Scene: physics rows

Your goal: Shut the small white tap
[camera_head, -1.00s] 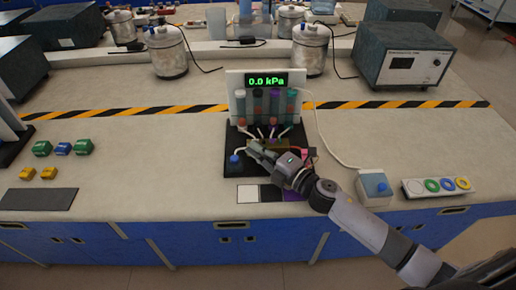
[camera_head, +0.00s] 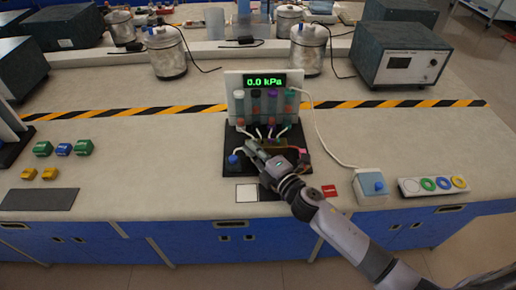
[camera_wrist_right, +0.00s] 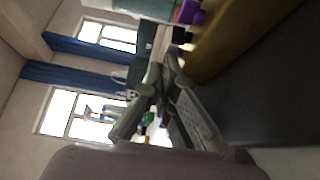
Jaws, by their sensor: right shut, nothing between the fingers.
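My right gripper (camera_head: 250,147) is shut and empty over the left part of the brass-coloured manifold (camera_head: 273,143) on the black base, in front of the tube rack. Its closed fingers also show in the right wrist view (camera_wrist_right: 165,58), beside the manifold's brown side (camera_wrist_right: 225,40). A purple part (camera_wrist_right: 190,12) shows past the fingertips. I cannot make out the small white tap; the gripper covers part of the manifold's front. A blue knob (camera_head: 233,160) is at the base's left. The display (camera_head: 265,80) reads 0.0 kPa. My left gripper is not in view.
Green, blue and yellow blocks lie left. The bench between is clear.

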